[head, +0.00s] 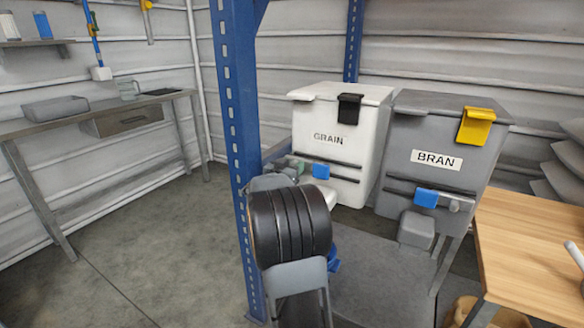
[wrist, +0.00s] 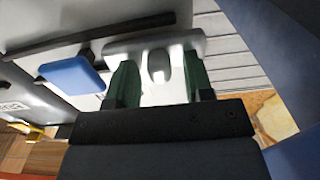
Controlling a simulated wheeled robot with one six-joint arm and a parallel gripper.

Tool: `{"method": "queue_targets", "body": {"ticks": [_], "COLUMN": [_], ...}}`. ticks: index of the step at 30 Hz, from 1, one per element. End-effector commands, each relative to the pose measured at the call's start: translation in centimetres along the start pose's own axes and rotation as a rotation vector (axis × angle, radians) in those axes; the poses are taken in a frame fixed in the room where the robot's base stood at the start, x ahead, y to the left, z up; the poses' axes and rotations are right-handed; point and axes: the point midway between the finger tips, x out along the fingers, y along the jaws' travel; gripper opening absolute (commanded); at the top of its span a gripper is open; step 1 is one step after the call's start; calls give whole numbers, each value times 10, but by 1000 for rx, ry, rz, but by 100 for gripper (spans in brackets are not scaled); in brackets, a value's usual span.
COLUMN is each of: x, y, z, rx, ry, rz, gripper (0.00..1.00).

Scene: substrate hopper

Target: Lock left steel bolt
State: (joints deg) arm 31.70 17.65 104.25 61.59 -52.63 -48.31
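The white GRAIN hopper (head: 330,130) stands left of the grey BRAN hopper (head: 440,135). A blue block (head: 321,170) sits on the GRAIN hopper's lower front, and it also shows in the wrist view (wrist: 72,76). In the head view my gripper (head: 291,163) and arm hide this bolt.
A blue perforated post (head: 238,150) stands just left of my arm. The BRAN hopper has its own blue block (head: 425,197) and steel bolt (head: 454,206). A wooden table (head: 525,250) is at the right, a metal bench (head: 80,118) at the left. The left floor is clear.

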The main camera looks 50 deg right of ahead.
Motion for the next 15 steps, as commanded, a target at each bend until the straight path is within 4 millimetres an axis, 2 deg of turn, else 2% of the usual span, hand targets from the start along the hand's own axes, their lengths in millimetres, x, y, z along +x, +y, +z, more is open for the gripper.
{"method": "queue_targets", "body": {"ticks": [1, 12, 15], "x": [0, 0, 0], "y": [0, 0, 0], "z": [0, 0, 0], "rx": [0, 0, 0], "ry": [0, 0, 0], "rz": [0, 0, 0], "gripper": [42, 7, 0]}}
